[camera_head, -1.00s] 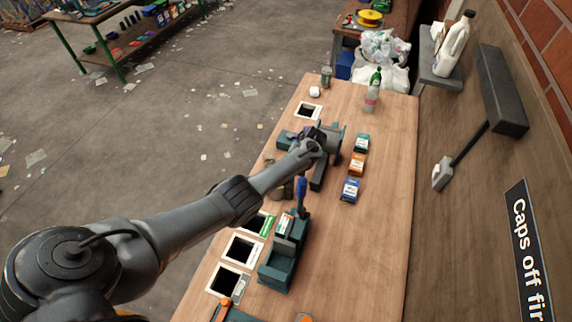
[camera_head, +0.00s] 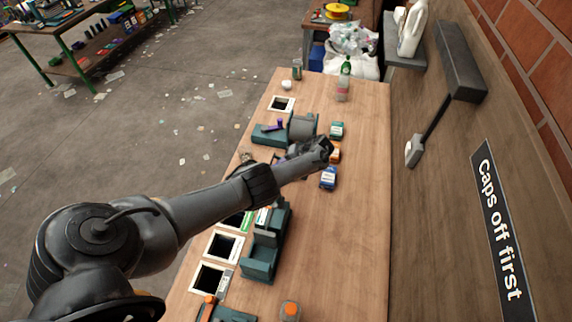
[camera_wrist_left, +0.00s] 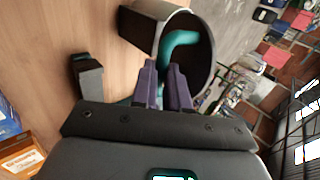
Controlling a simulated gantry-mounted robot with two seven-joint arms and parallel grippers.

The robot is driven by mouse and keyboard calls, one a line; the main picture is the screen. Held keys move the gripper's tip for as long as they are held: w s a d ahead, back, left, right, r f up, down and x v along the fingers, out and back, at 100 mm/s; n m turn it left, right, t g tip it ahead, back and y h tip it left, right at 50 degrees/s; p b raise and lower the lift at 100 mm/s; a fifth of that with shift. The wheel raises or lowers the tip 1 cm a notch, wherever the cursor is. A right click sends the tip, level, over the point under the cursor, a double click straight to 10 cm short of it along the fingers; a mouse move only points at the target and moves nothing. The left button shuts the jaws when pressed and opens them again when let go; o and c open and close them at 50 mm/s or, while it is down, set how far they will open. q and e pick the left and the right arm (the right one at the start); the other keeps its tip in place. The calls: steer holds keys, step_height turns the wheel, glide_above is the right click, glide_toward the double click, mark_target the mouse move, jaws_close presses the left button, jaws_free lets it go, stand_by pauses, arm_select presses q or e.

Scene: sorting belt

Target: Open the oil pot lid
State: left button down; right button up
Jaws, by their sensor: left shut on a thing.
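My left gripper (camera_head: 322,150) reaches over the bench from the left, just on the near side of a grey drum-shaped device (camera_head: 303,126) with a teal base. In the left wrist view, the fingers (camera_wrist_left: 168,72) are close together beside the drum's dark round face (camera_wrist_left: 200,70). A bent teal bar (camera_wrist_left: 184,40) runs in front of that face down to the fingertips. My gripper appears shut on its lower end; the contact is mostly hidden. I cannot make out an oil pot or its lid for certain. My right gripper is out of view.
Teal, orange and blue boxes (camera_head: 328,178) stand close to the right of my gripper. A teal fixture (camera_head: 264,255) stands nearer, beside square bench openings (camera_head: 223,246). A green-capped bottle (camera_head: 343,85) stands at the far end. The bench's right side is clear.

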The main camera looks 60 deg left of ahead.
arm_select(q)
steer(key=shift+d+f, duration=0.2)
steer(key=shift+f, duration=0.5)
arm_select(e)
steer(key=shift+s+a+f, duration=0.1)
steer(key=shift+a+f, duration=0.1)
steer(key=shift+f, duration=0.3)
arm_select(q)
steer(key=shift+w, duration=0.1)
steer(key=c, duration=1.5)
jaws_free()
steer(key=o, duration=0.4)
steer(key=shift+w+d, duration=0.2)
steer(key=shift+d, duration=0.2)
steer(key=shift+r, duration=0.1)
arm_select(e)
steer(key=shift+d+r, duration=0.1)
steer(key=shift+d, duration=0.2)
arm_select(q)
steer(key=shift+r, duration=0.15)
steer(key=p+v, duration=0.1)
steer(key=v, duration=0.9)
steer(key=shift+d+r, duration=0.1)
steer(key=shift+r, duration=0.15)
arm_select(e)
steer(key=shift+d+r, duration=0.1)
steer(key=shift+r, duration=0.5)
